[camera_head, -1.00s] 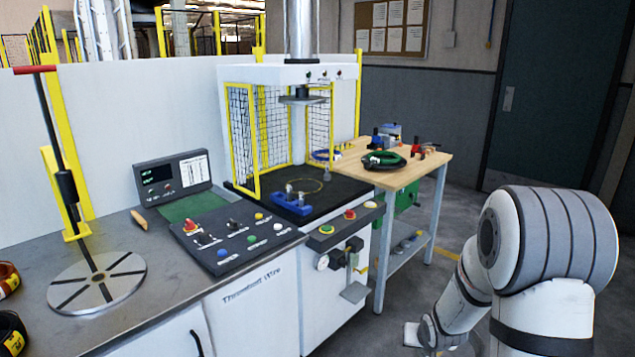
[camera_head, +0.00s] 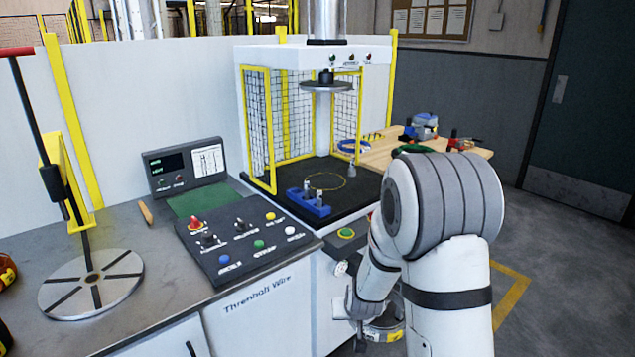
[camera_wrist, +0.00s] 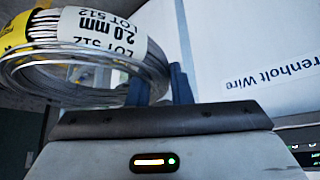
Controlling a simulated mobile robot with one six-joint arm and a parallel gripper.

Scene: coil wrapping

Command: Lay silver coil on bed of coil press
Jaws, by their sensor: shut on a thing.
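The silver coil (camera_head: 385,331) hangs low in front of the press cabinet, partly hidden by my arm and cut off from the bed by height. In the wrist view the silver coil (camera_wrist: 95,68) fills the upper left, tilted, with a white "2.0 mm LOT 512" label and a yellow patch. My gripper (camera_wrist: 176,84) is shut on its near side. The coil press (camera_head: 313,55) stands ahead with its round plate raised. Its black bed (camera_head: 364,190) carries a blue block (camera_head: 309,204) with pins, a thin yellowish ring (camera_head: 326,180) and a small grey piece (camera_head: 348,172).
Yellow mesh guards (camera_head: 258,130) flank the bed; its front is open. A control panel (camera_head: 240,240) and a slotted disc (camera_head: 91,283) are on the left bench. A wooden table (camera_head: 378,153) with tools and coils stands right of the press, partly behind my arm.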

